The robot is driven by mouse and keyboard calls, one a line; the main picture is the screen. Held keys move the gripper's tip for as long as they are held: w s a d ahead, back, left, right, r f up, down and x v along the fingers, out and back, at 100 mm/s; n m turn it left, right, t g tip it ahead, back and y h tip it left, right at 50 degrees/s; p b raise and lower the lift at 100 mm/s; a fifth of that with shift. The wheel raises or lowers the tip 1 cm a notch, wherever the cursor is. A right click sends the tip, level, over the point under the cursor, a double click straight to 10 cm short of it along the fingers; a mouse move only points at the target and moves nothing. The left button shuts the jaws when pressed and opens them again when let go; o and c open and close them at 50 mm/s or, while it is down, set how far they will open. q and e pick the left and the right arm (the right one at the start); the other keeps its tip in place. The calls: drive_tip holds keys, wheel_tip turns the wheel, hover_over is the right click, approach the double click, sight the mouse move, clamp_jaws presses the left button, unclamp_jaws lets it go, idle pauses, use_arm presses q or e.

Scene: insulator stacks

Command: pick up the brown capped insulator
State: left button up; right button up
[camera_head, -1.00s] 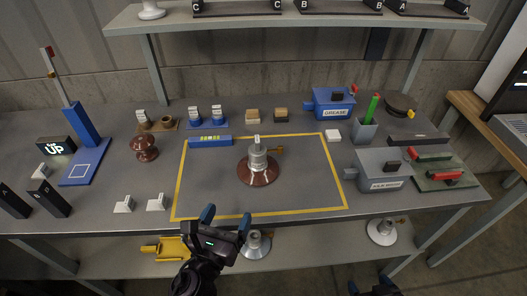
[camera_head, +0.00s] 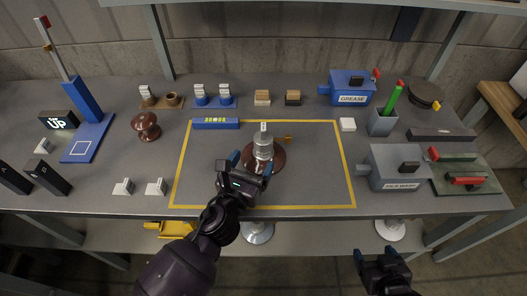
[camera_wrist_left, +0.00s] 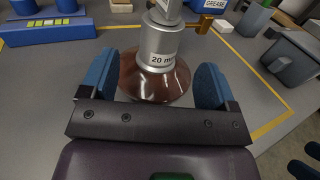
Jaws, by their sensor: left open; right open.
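The brown capped insulator (camera_head: 279,158) stands upright inside the yellow outline on the table, with a brown disc below and a grey metal cap on top. In the left wrist view the cap (camera_wrist_left: 161,48) reads "20" and the brown disc (camera_wrist_left: 155,84) shows behind the gripper. My left gripper (camera_head: 251,165) is open, its blue fingers to either side of the insulator in the wrist view (camera_wrist_left: 153,82); contact cannot be told. My right gripper (camera_head: 376,257) is open and empty in front of the table's edge.
A blue bar (camera_head: 215,123) lies at the outline's back left. A grey box (camera_head: 395,166) stands right of the outline, a blue grease box (camera_head: 350,86) behind. A brown spool-shaped insulator (camera_head: 146,126) stands left. The outline's left part is clear.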

use_arm(q)
drive_tip(key=shift+x, duration=2.6)
drive_tip(key=shift+r, duration=0.15)
use_arm(e)
drive_tip(key=shift+d, duration=0.2)
use_arm(q)
drive_tip(key=shift+c, duration=0.3)
drive_tip(key=c, duration=1)
drive_tip(key=shift+r, duration=0.1)
drive_tip(key=shift+w+r, duration=0.1)
drive_tip(key=shift+r, duration=0.4)
wheel_tip(320, 180, up, 12)
drive_tip(key=p, duration=0.6)
wheel_tip(320, 180, up, 7)
drive_tip(key=p, duration=0.2)
hover_over(260, 146)
drive_tip(key=shift+w, duration=0.2)
use_arm(e)
wheel_tip(260, 146, up, 8)
drive_tip(key=w, duration=0.1)
drive_tip(key=shift+w+r+t, duration=0.15)
drive_tip(key=shift+r+t, duration=0.05)
drive_tip(key=shift+t, duration=0.2)
